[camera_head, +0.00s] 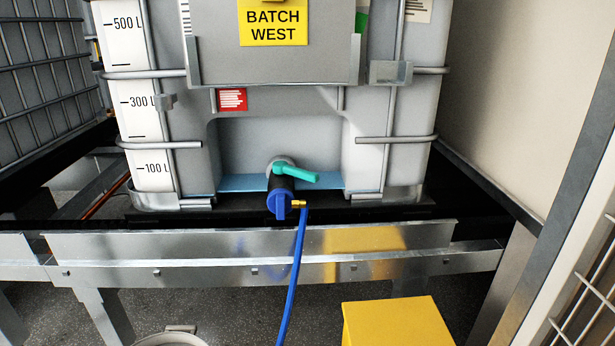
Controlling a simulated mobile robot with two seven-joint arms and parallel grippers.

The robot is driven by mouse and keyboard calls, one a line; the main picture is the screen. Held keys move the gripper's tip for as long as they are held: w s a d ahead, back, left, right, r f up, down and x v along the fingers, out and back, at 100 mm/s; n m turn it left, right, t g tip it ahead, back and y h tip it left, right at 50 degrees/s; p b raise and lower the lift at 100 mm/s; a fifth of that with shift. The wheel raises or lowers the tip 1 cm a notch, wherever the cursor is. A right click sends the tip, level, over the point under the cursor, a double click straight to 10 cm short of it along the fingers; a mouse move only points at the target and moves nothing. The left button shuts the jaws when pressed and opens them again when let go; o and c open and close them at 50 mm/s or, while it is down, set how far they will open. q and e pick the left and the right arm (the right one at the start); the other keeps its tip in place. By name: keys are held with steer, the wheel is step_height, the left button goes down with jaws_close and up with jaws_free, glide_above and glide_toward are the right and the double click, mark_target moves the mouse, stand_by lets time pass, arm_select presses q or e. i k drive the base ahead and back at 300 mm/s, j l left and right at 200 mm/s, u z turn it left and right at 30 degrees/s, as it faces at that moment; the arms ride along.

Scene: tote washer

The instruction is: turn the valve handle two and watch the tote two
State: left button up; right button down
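A grey caged tote (268,133) stands on a metal stand in the middle of the view. A yellow sign (274,24) on its front reads "BATCH WEST". At its bottom centre is an outlet valve with a green handle (297,173), which points to the right and slightly down across the outlet. Below the handle is a dark body with a blue cap (279,204). A brass fitting (298,204) joins it to a blue hose (297,262) that hangs down. A white scale (144,102) on the left reads 500, 300 and 100 L. No gripper is in view.
A metal rail (130,245) runs across below the tote. A yellow box (398,322) and a round pale container (171,339) stand low in front. Another caged tote (42,88) is at left, and a beige wall (525,90) is at right.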

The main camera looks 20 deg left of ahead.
mark_target(279, 167)
steer(key=u, duration=1.45)
steer(key=i+l+u, duration=0.15)
steer(key=i, duration=0.2)
steer(key=i+l+u, duration=0.15)
steer(key=i, duration=0.25)
